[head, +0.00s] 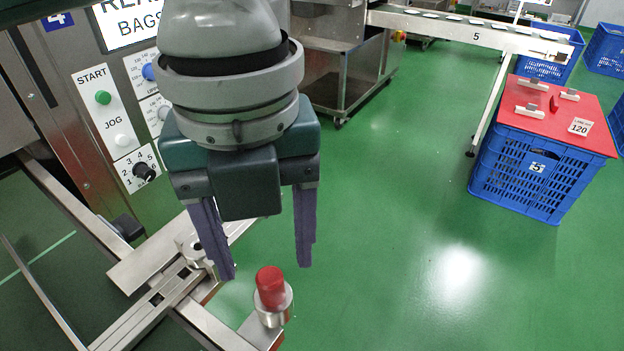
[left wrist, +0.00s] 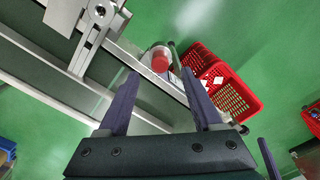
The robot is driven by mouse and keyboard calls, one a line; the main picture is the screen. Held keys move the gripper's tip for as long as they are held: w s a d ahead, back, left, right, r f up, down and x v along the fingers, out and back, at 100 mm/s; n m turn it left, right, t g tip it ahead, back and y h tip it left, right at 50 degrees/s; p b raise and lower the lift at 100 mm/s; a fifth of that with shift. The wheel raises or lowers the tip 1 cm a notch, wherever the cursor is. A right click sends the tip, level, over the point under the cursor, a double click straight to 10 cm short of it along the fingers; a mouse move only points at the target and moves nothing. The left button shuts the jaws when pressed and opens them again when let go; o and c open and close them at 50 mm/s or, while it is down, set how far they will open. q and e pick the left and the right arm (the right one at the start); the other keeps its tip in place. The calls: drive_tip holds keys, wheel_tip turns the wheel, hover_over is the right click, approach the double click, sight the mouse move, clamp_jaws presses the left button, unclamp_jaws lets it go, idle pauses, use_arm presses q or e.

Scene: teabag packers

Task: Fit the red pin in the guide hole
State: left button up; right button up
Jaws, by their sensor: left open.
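The red pin (head: 270,284) stands upright in a round metal holder (head: 274,316) at the end of a metal bracket. It also shows in the left wrist view (left wrist: 160,63), ahead of the fingertips. My left gripper (head: 265,268) is open and empty, pointing down, its fingers spread to either side above or behind the pin; contact cannot be told. It shows in the left wrist view too (left wrist: 159,73). A metal slide with a small block (head: 193,247) lies left of the pin. A dark round hole shows on a metal part (left wrist: 100,11); I cannot tell whether it is the guide hole.
A machine panel with a green start button (head: 103,97) and a black knob (head: 144,172) stands behind my left arm. A blue crate with a red top (head: 590,138) stands at right. A red basket (left wrist: 232,97) shows in the wrist view. The green floor between is clear.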

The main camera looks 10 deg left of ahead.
sight(268, 276)
use_arm(q)
wheel_tip(268, 276, down, 5)
drive_tip(key=shift+w+a+f+b, duration=0.1)
drive_tip(key=shift+w+f+b, duration=0.05)
drive_tip(key=shift+b, duration=0.95)
drive_tip(key=shift+c, duration=0.6)
clamp_jaws()
